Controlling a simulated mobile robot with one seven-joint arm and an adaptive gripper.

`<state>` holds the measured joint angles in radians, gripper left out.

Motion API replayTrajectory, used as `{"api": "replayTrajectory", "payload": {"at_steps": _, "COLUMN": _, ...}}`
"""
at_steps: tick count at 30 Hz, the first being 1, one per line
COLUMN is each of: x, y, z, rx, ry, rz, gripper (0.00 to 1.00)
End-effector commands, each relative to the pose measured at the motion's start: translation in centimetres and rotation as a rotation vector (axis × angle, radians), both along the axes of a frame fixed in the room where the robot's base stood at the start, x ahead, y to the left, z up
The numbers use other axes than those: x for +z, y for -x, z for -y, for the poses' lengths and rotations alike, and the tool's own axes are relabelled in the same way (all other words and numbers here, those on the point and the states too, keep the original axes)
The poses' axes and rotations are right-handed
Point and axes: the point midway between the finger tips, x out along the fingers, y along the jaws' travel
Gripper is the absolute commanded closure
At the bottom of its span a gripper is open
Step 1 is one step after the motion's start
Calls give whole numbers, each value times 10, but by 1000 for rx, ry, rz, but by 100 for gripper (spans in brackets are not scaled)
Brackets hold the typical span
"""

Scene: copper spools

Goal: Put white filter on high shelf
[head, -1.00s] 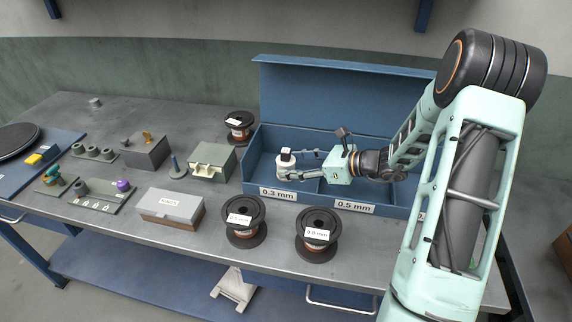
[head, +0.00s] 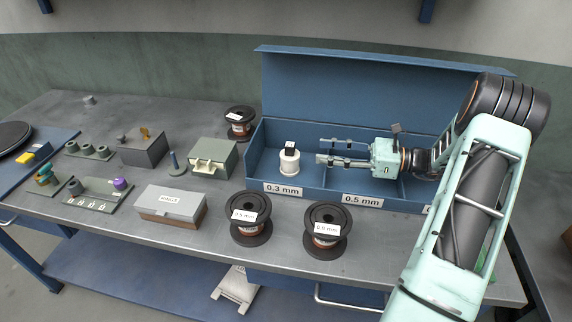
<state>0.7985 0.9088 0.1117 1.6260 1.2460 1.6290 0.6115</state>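A small white cylinder (head: 289,164) with a dark, labelled top stands upright in the left part of the blue bin (head: 300,197), above the "0.3 mm" label. It may be the white filter; I cannot be sure. My gripper (head: 322,150) is just right of it inside the bin, pointing left, with its two fingers apart and nothing between them. The gripper does not appear to touch the cylinder. A pale shelf edge (head: 230,15) with blue brackets crosses the top of the view, mostly cut off.
Two dark spools (head: 249,222) stand in front of the bin, and another spool (head: 239,122) stands behind its left end. A grey box (head: 170,203), a drawer unit (head: 213,157) and small fixtures fill the left bench. The bin's raised back lid (head: 350,95) stands behind my gripper.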

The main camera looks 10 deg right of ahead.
Motion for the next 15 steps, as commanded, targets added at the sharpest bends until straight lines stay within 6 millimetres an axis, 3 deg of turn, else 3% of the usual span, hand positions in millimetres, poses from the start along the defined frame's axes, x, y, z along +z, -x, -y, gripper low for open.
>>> {"api": "replayTrajectory", "payload": {"at_steps": 6, "x": -2, "y": 2, "z": 3, "rx": 42, "ry": -46, "rz": 27, "gripper": 61}}
{"api": "replayTrajectory", "payload": {"at_steps": 15, "x": -1, "y": -14, "z": -37, "rx": 44, "ry": -46, "rz": 25, "gripper": 61}}
